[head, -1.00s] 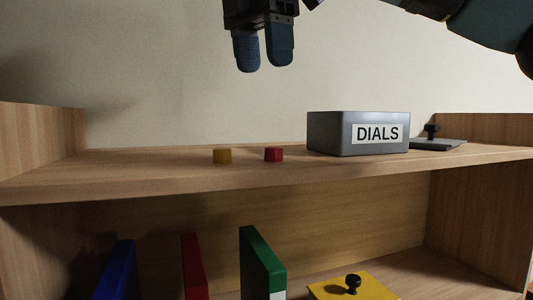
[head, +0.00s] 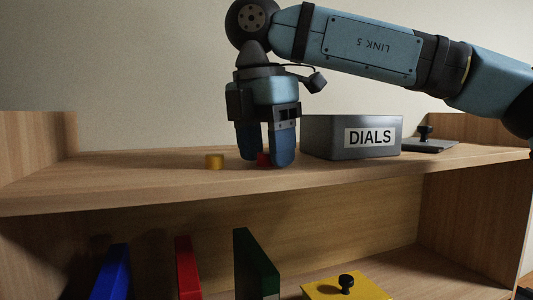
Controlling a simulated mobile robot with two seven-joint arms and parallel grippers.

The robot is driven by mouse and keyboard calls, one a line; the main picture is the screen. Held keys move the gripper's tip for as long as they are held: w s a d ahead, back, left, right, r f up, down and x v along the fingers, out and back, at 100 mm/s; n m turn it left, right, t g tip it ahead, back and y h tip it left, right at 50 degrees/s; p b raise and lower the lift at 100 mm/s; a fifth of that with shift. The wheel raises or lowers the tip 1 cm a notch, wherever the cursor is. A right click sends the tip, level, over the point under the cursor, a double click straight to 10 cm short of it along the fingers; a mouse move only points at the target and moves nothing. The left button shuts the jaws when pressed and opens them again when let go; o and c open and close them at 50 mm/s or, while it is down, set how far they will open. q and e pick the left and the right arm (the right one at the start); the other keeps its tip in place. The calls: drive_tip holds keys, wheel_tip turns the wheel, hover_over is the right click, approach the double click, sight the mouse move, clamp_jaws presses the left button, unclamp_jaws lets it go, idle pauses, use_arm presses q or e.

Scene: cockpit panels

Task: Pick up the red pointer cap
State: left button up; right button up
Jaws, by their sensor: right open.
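The red pointer cap (head: 263,160) sits on the upper wooden shelf in the head view, mostly hidden behind and between the fingers of my right gripper. My right gripper (head: 266,157) points straight down, open, with its blue fingertips at the height of the cap, one to each side of it in the picture. I cannot tell whether either finger touches the cap. My left gripper is not in view.
A grey box labelled DIALS (head: 318,138) stands close on the right. A dark plate with a knob (head: 428,145) lies farther right. Colored upright panels and a yellow lidded item (head: 325,288) are below.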

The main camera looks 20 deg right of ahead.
drive_tip(key=shift+s+a+r, duration=0.1)
drive_tip(key=shift+s+a, duration=0.05)
drive_tip(key=shift+c, duration=0.9)
drive_tip(key=c, duration=0.8)
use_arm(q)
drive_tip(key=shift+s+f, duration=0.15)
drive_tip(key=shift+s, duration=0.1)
